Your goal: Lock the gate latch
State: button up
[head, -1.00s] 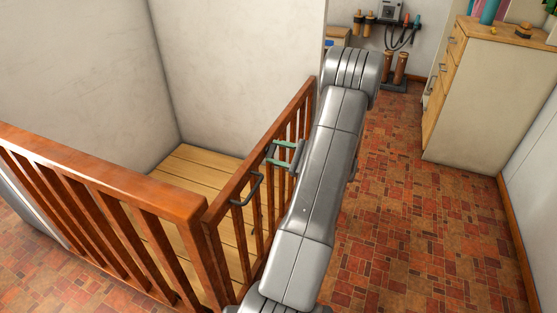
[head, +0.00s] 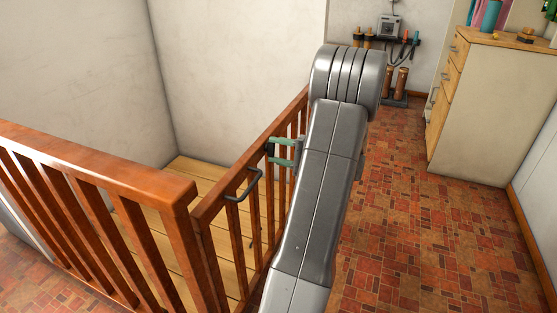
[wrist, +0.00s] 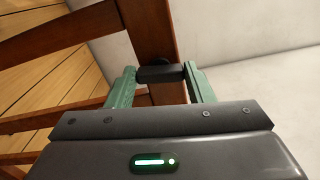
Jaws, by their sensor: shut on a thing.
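The wooden gate (head: 264,140), a brown slatted panel, runs away from the corner of the railing in the head view. A dark bar handle (head: 243,188) is on it near the corner. My gripper (head: 282,152) is at the gate farther along, its green fingers level and partly hidden behind my arm. In the wrist view, a small dark latch piece (wrist: 161,74) sits between the two green fingers of my gripper (wrist: 160,82), in front of a brown wooden post (wrist: 150,30). The fingers are shut on it. Whether the latch is locked cannot be told.
A wooden railing (head: 100,168) stands at the left, meeting the gate near a corner. Plank flooring (head: 178,218) lies behind it, against pale walls. A cream drawer cabinet (head: 480,110) stands at the right. The tiled floor (head: 430,240) between is clear.

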jog(key=shift+f+n+b, duration=0.15)
jog(key=shift+n+b, duration=0.65)
jog(key=shift+n, duration=0.1)
jog(key=o, duration=1)
jog(key=shift+d, duration=0.1)
jog(key=p+v, duration=0.3)
jog(key=v, duration=1)
jog(key=shift+s+d+p, duration=0.2)
jog(key=shift+d+p, duration=0.1)
jog(key=shift+a, duration=0.1)
